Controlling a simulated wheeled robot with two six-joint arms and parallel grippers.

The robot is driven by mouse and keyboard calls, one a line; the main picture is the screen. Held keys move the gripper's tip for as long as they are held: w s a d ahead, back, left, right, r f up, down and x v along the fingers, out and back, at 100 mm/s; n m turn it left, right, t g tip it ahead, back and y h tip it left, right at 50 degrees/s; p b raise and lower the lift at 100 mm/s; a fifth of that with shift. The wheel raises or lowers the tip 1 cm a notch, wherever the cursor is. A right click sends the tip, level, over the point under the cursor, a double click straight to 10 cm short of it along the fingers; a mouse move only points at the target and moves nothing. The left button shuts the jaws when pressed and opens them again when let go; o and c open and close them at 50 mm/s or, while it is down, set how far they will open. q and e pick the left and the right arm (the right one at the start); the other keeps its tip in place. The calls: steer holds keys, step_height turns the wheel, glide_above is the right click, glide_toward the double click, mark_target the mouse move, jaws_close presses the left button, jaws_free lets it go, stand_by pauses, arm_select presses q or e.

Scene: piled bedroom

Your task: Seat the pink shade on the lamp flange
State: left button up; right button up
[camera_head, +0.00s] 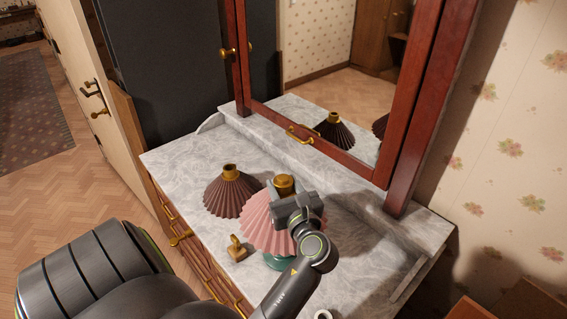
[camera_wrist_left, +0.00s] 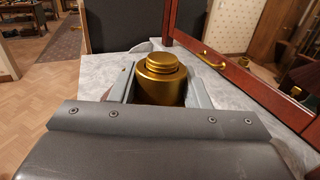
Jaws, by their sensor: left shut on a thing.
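The pink pleated shade (camera_head: 262,226) with a gold collar (camera_head: 285,184) is upright over a green lamp base (camera_head: 275,262) on the marble dresser top. My left gripper (camera_head: 288,196) is shut on the shade's collar, with one finger on each side of it. In the left wrist view the gold collar (camera_wrist_left: 160,82) stands between the two fingers, and the pink pleats are hidden by the gripper body. The shade covers the lamp flange, so I cannot tell whether the two touch. My right gripper is not in view.
A dark brown pleated shade (camera_head: 230,194) stands just left of the pink one. A small brass piece (camera_head: 237,249) lies near the front edge. A red-framed mirror (camera_head: 330,150) rises behind. The marble top (camera_head: 365,245) is clear to the right.

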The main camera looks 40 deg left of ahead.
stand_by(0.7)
arm_select(q)
steer(key=shift+p, duration=0.45)
steer(key=shift+f, duration=0.5)
stand_by(0.7)
steer(key=shift+p, duration=0.4)
stand_by(0.4)
steer(key=o, duration=1.1)
steer(key=shift+s+d, duration=0.15)
steer(key=shift+d, duration=0.05)
